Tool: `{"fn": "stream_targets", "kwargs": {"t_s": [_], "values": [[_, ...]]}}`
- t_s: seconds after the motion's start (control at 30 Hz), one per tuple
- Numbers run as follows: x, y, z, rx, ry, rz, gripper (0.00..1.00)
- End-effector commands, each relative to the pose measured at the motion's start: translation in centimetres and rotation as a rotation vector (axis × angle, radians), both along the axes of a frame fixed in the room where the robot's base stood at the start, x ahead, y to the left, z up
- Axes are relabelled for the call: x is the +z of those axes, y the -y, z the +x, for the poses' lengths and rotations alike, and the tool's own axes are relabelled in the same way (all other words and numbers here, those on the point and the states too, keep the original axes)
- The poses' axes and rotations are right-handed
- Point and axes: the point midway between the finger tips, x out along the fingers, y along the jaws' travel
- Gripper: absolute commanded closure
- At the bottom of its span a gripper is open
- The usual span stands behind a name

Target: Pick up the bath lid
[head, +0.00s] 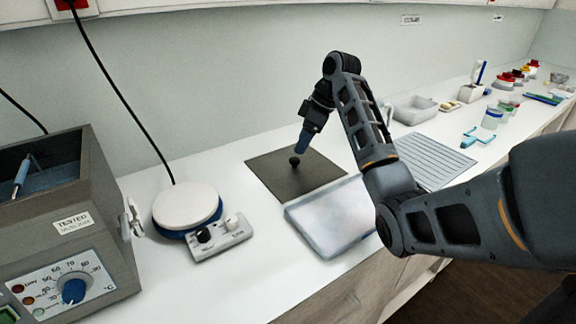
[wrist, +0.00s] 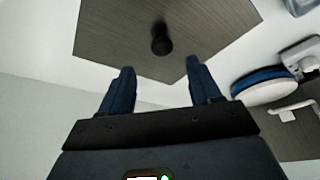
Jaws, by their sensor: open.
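The bath lid (head: 268,170) is a flat dark grey plate with a round black knob (head: 295,161). It lies flat on the white counter, behind a clear shallow tray. My gripper (head: 303,145) is just above the knob, pointing down. In the wrist view, the lid (wrist: 110,30) fills the top middle and its knob (wrist: 161,42) shows ahead of the gap between my two blue fingers (wrist: 160,68). The fingers are apart, with nothing between them. The grey water bath (head: 60,235) stands at the left with its top open.
A white-topped hotplate (head: 186,206) stands between bath and lid, its cable running up the wall. The pale tray (head: 328,222) lies right by the lid's front edge. A ribbed drain board (head: 432,160), a grey basin (head: 415,108) and jars stand farther right.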

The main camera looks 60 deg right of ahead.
Motion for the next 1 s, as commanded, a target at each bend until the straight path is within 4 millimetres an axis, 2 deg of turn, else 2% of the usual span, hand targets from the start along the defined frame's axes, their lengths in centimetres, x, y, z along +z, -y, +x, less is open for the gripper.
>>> {"fn": "stream_targets", "kwargs": {"t_s": [0.4,0.53,0.73,1.0], "values": [[-4.8,-0.8,1.5,0.001,-0.001,0.002,0.37],[-5.5,-0.9,1.8,0.001,-0.001,-0.001,0.37],[-5.6,-0.9,1.9,0.001,0.000,-0.001,0.37],[-5.5,-0.9,1.9,0.001,0.000,0.000,0.62]]}}
